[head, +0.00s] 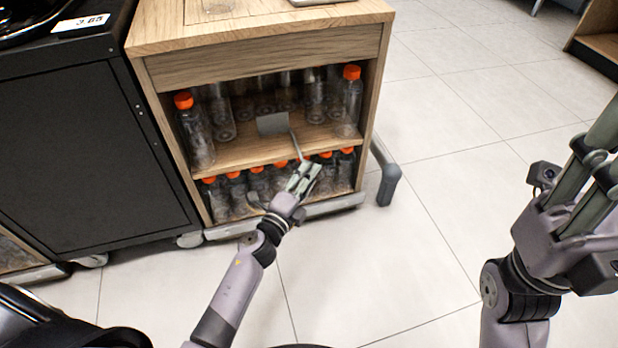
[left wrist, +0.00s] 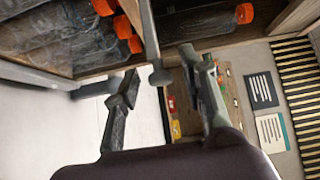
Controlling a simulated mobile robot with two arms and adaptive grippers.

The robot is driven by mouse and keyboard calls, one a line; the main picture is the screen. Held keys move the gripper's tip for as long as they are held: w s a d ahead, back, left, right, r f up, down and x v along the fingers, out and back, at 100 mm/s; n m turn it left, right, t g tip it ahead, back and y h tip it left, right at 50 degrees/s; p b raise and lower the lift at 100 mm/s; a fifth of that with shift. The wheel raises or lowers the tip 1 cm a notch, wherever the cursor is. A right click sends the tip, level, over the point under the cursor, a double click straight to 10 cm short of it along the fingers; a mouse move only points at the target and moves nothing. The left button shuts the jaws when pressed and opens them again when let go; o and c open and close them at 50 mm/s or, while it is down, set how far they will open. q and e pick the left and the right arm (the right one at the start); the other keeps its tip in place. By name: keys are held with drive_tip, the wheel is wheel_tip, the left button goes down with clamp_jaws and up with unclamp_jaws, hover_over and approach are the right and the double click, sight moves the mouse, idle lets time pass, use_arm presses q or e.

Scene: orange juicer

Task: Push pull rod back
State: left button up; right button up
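The pull rod (head: 296,146) is a thin grey bar with a flat grey plate (head: 272,124) at its far end, inside the upper shelf among the bottles. Its near end sticks out of the cabinet's front. In the left wrist view the rod (left wrist: 151,40) comes down from the top and ends in a small knob. My left gripper (head: 304,176) is just in front of the rod's near end. In the left wrist view its fingers (left wrist: 160,80) are apart, with the knob showing between them; contact cannot be told. My right gripper (head: 588,160) is raised at the right, away from the cabinet.
The wooden cabinet (head: 262,50) holds clear bottles with orange caps (head: 196,130) on two shelves. A black cabinet (head: 90,150) stands close on the left. A grey bent leg (head: 389,180) sticks out at the cabinet's right. The tiled floor (head: 470,130) is clear.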

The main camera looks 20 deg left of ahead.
use_arm(q)
drive_tip(key=shift+w, duration=0.35)
drive_tip(key=shift+c, duration=0.4)
drive_tip(key=shift+d, duration=0.1)
clamp_jaws()
